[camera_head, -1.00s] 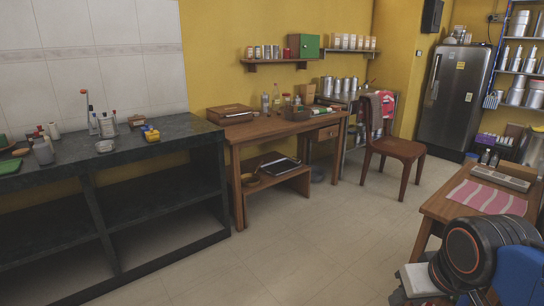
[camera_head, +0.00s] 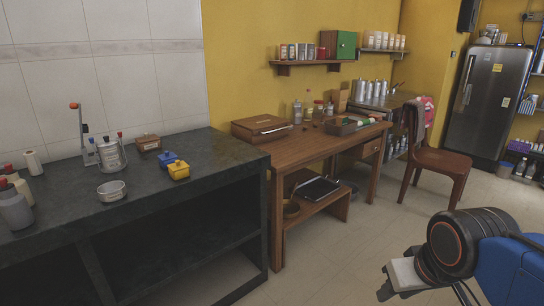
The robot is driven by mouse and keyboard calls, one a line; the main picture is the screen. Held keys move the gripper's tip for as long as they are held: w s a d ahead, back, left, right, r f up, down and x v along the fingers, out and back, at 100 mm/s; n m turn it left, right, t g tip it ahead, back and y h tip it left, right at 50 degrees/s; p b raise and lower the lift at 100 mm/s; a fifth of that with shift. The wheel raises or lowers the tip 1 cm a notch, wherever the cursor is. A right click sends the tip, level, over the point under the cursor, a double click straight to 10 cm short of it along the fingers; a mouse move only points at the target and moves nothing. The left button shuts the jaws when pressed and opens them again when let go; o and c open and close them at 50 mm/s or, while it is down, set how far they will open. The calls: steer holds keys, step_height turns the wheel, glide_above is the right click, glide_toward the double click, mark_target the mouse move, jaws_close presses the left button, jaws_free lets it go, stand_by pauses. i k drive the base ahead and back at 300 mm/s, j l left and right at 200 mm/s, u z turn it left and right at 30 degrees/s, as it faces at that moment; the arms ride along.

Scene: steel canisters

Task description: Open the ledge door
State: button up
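A small cabinet with a green door (camera_head: 346,44) stands at the right end of a brown wall ledge (camera_head: 300,67) on the yellow wall. The door appears closed, its green face turned to the room. A small detail on its face is too small to make out. Part of my arm, blue and black, shows at the lower right, far from the ledge and on the near side of the room.
A wooden desk (camera_head: 300,151) with a brown case (camera_head: 262,127) stands below the ledge. A dark workbench (camera_head: 215,160) fills the left. A chair (camera_head: 440,160) and a fridge (camera_head: 490,100) stand right. Several canisters share the ledge. Floor (camera_head: 350,235) before the desk is clear.

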mark_target(346, 43)
steer(key=i+l, duration=0.15)
steer(key=i, duration=0.35)
steer(key=i+l, duration=0.2)
steer(key=i, duration=0.3)
steer(key=i+l, duration=0.15)
steer(key=i, duration=0.35)
steer(key=i+l, duration=0.2)
steer(key=i, duration=0.3)
